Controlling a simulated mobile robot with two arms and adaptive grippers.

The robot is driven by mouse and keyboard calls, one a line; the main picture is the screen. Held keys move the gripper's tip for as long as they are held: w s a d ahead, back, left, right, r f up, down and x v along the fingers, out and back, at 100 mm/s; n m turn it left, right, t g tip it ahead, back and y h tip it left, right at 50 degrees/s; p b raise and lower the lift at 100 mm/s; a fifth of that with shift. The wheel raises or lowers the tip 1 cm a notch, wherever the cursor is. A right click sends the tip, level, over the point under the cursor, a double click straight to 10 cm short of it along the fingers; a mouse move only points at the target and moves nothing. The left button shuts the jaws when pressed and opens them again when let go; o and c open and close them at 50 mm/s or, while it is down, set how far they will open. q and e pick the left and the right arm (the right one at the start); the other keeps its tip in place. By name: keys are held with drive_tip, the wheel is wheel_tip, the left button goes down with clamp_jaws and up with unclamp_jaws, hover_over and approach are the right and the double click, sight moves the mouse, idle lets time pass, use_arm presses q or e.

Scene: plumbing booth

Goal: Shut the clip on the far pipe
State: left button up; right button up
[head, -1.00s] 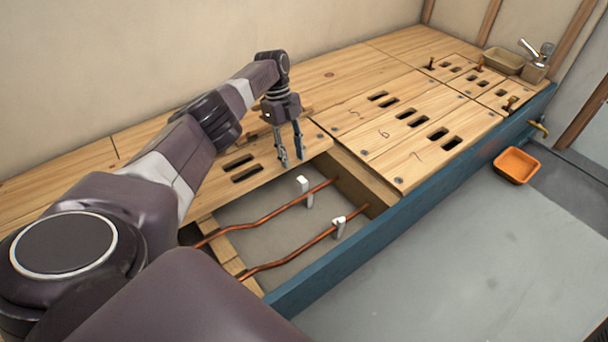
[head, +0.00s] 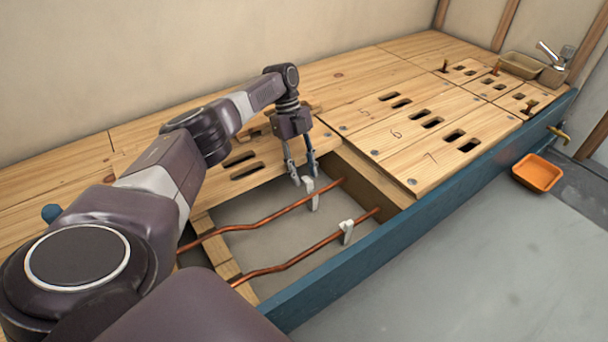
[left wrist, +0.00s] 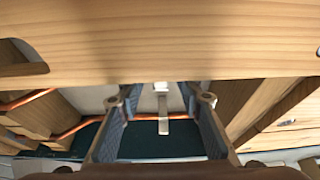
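The far copper pipe (head: 265,219) runs across the open floor bay, with a white clip (head: 311,193) near its right end. The clip stands upright at the pipe; whether its strap is open or closed is too small to tell. My left gripper (head: 304,179) points down just above this clip, its two fingers spread and empty. In the left wrist view, the fingers (left wrist: 162,128) stand either side of a pale clip (left wrist: 162,102), apart from it. The near copper pipe (head: 300,257) has its own white clip (head: 346,231). My right gripper is not in view.
Wooden floorboards with slots (head: 425,125) border the bay behind and to the right. A blue beam (head: 400,240) runs along the front. An orange tray (head: 538,172) lies on the grey floor beyond it. A board edge (left wrist: 160,60) fills the top of the wrist view.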

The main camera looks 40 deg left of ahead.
use_arm(q)
drive_tip(key=shift+f, duration=0.15)
drive_tip(key=shift+c, duration=0.5)
clamp_jaws()
